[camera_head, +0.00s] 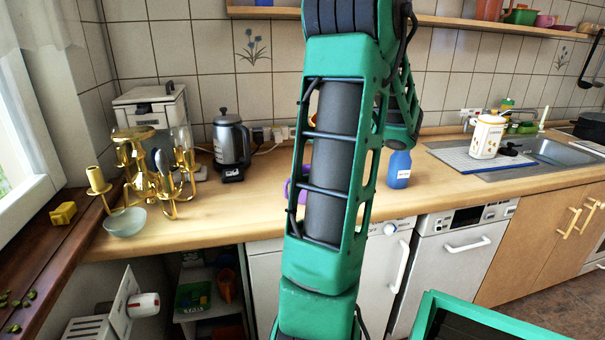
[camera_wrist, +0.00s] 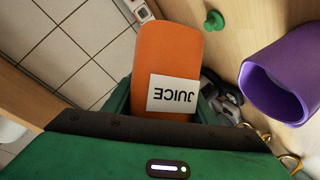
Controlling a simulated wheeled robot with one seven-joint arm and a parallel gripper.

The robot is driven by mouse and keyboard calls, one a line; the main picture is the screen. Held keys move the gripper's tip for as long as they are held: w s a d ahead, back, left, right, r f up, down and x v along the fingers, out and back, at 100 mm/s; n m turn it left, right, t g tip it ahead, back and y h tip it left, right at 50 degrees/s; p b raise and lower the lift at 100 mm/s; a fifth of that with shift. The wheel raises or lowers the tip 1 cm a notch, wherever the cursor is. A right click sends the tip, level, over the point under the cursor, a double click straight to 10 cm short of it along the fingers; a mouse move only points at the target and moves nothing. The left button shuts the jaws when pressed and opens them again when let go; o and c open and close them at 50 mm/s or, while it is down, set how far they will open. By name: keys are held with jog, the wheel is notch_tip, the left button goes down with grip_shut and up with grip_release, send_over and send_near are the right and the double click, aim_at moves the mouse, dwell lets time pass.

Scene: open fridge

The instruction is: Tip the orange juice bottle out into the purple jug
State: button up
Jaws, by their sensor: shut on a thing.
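The orange juice bottle (camera_wrist: 166,50), with a white label reading JUICE upside down in the picture, shows in the wrist view. My gripper (camera_wrist: 168,108) is shut on it; the gripper's front edge hides its near end. The purple jug (camera_wrist: 290,70) is to the right of the bottle in the wrist view, with a gap between them and its dark opening partly in view. In the head view only a sliver of the purple jug (camera_head: 304,190) shows on the counter behind my arm.
A blue bottle (camera_head: 398,169) stands on the counter right of my arm. A kettle (camera_head: 230,142), gold candle holders (camera_head: 165,180) and a glass bowl (camera_head: 125,222) stand at left. A white canister (camera_head: 487,136) is by the sink. The counter (camera_head: 245,205) is clear left of the jug.

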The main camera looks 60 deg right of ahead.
jog(key=shift+a+r+m, duration=0.1)
jog(key=shift+a+m, duration=0.1)
jog(key=shift+m, duration=0.2)
jog(key=shift+w+a+m+y, duration=0.3)
jog(key=shift+a+m+y, duration=0.55)
jog(key=shift+m, duration=0.25)
jog(key=shift+w+a+f+m+y, duration=0.1)
jog(key=shift+w+a+m+y, duration=0.05)
jog(key=shift+a+m+y, duration=0.3)
jog(key=shift+w+a+f+m+y, duration=0.15)
jog(key=shift+a+m+y, duration=0.15)
jog(key=shift+a+m, duration=0.25)
jog(key=shift+w+a+f+m+y, duration=0.15)
jog(key=shift+a+m+y, duration=0.25)
